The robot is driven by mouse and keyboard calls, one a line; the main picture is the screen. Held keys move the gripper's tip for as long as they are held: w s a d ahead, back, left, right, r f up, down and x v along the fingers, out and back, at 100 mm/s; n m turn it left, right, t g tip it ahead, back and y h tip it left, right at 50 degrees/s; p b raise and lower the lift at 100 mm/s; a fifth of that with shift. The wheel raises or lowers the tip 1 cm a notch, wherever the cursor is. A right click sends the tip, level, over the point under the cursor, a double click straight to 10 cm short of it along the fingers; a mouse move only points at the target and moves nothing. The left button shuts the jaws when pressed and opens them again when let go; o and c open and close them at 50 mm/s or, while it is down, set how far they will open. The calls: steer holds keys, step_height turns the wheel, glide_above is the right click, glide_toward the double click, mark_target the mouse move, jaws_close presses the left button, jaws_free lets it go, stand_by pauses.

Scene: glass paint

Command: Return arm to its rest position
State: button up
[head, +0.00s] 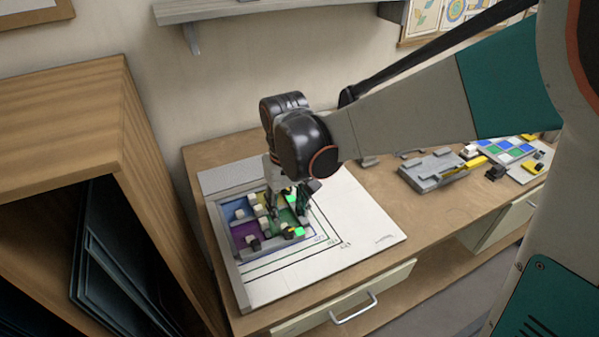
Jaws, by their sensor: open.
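My gripper (294,200) is over the right part of a coloured glass panel (243,236) with blue, purple, yellow and green fields. My arm reaches in from the upper right, and its wrist hides part of the panel's far side. The gripper's fingers look apart, and I see nothing held between them. I cannot tell whether the fingertips touch the panel. Several small pale and dark blocks stand on the panel. It lies on a white board (365,225) with printed corner lines.
The wooden table (385,186) has a grey fixture (432,172) and a tray with blue, white and green squares (512,150) at right. A wooden cabinet (60,115) stands close at left. A shelf (255,10) hangs above. The white board's right part is clear.

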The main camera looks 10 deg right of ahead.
steer(key=shift+s, duration=0.1)
steer(key=s+d+r+m+t+b, duration=0.1)
steer(key=s+d+r+m+t, duration=0.2)
steer(key=s+d+r+t, duration=0.4)
steer(key=shift+s+d+r, duration=0.65)
steer(key=shift+s+d, duration=2.05)
steer(key=shift+d, duration=0.8)
